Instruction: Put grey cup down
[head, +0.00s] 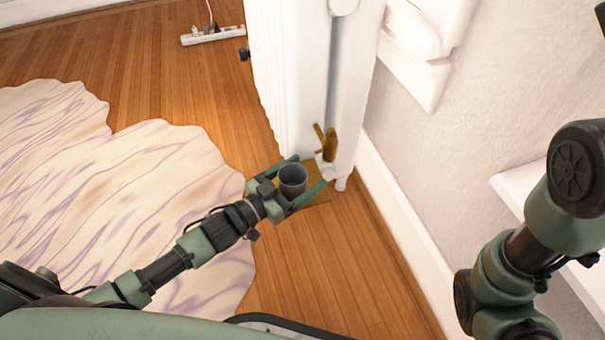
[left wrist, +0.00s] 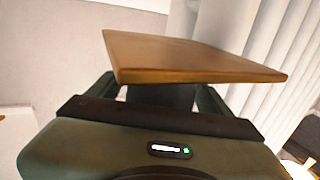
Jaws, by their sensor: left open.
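The grey cup (head: 293,181) is upright, with its open top showing in the head view. It stands over a small square wooden board (head: 319,195) and appears to rest on it. My left gripper (head: 309,172) is open, with one green finger on each side of the cup. In the left wrist view, which looks upside down, the board (left wrist: 190,58) meets the dark cup (left wrist: 160,95) between the fingers and fills the middle. I cannot tell whether the fingers touch the cup. My right gripper is out of view; only my right arm shows.
A white radiator (head: 290,75) with a brass valve (head: 330,146) stands just beyond the board. The white wall (head: 480,90) and a white ledge (head: 512,185) are at the right. A pale rug (head: 110,200) covers the floor at left, with a power strip (head: 213,36) farther back.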

